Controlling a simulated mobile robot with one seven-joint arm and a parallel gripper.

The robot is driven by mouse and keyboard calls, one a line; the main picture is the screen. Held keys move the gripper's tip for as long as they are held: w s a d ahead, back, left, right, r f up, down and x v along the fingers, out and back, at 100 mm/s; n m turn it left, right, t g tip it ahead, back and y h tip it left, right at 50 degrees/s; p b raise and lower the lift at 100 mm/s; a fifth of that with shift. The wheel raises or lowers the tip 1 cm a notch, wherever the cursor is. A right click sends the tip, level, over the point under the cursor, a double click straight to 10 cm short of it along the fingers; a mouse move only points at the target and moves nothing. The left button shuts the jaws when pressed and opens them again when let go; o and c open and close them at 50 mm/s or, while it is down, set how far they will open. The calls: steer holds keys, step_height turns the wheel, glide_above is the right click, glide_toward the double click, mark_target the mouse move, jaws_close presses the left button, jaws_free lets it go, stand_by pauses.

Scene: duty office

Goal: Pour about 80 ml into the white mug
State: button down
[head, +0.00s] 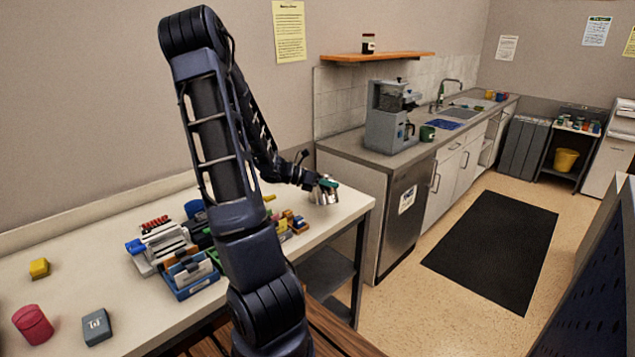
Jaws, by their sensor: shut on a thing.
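My gripper (312,181) is at the far right end of the white table (346,200). It is shut on a small silver metal vessel (325,196) with a green part near its top. The vessel is low over the table; I cannot tell whether it touches the top. It looks roughly upright, and its contents are hidden. I cannot make out a white mug; my arm covers part of the table.
Office items and a blue tray (196,285) crowd the table's middle. A red cylinder (33,325) and a grey box (97,326) stand at the near left. A coffee machine (386,125) and a green mug (427,133) are on the counter (352,143). The dark mat lies on open floor.

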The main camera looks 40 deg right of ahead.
mark_target(328, 177)
steer(key=shift+w+d+r, duration=0.1)
steer(key=shift+w+r, duration=0.15)
steer(key=shift+r, duration=0.3)
steer(key=shift+w+d+r, duration=0.1)
steer(key=shift+w+r, duration=0.1)
steer(key=shift+r, duration=0.35)
steer(key=shift+w+d+r+n+g, duration=0.15)
steer(key=shift+n+g, duration=0.15)
steer(key=shift+n, duration=0.2)
steer(key=shift+w+d+n+g, duration=0.2)
steer(key=shift+w+n+g, duration=0.1)
steer(key=shift+w+n, duration=0.15)
steer(key=shift+w+d+r+n+g, duration=0.25)
steer(key=shift+w+r+n, duration=0.15)
steer(key=shift+r+n, duration=0.25)
steer(key=shift+w+d+r+n+g, duration=0.2)
steer(key=shift+w+r+n, duration=0.25)
steer(key=shift+r, duration=0.3)
steer(key=shift+r+n+g, duration=0.15)
steer(key=shift+n+g, duration=0.1)
steer(key=shift+w+d+r+n+g, duration=0.3)
steer(key=shift+w+d+r+n, duration=0.1)
steer(key=shift+w+r+n, duration=0.3)
steer(key=shift+w+d, duration=0.15)
steer(key=shift+w, duration=0.2)
steer(key=shift+w+d+r+n, duration=0.1)
steer(key=shift+w+d+n, duration=0.05)
steer(key=shift+w+n, duration=0.15)
steer(key=shift+w, duration=0.1)
